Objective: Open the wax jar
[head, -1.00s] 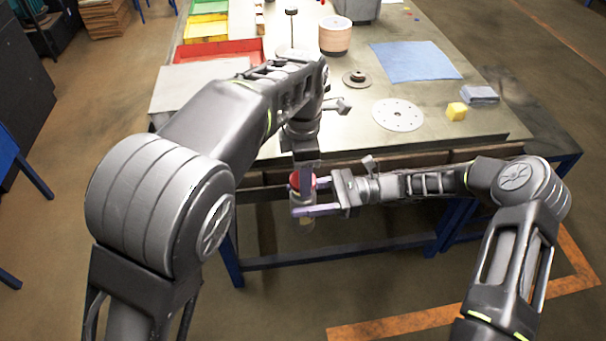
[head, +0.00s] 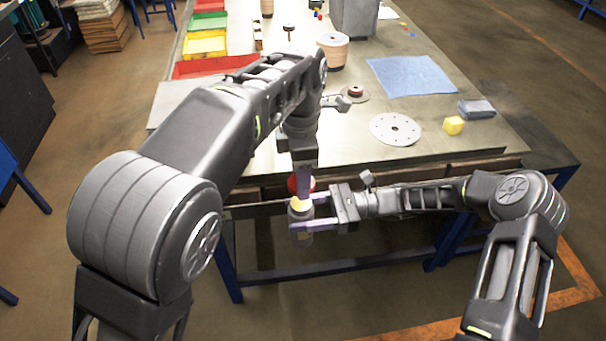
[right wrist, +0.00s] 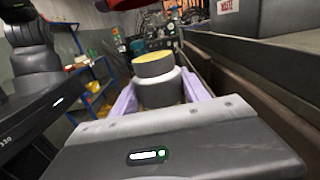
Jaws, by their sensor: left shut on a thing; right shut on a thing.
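The wax jar (head: 299,213) is a grey jar with yellow wax showing at its open top. My right gripper (head: 303,221) is shut on the jar's body and holds it upright in the air in front of the table edge. In the right wrist view the jar (right wrist: 160,87) stands between the two pale purple fingers, with its yellow top uncovered. My left gripper (head: 303,184) points down above the jar and is shut on the red lid (head: 292,184). The lid is apart from the jar, above it; the left fingers partly hide it.
Coloured bins (head: 205,45) stand at the back left. The table's front edge is just behind the jar.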

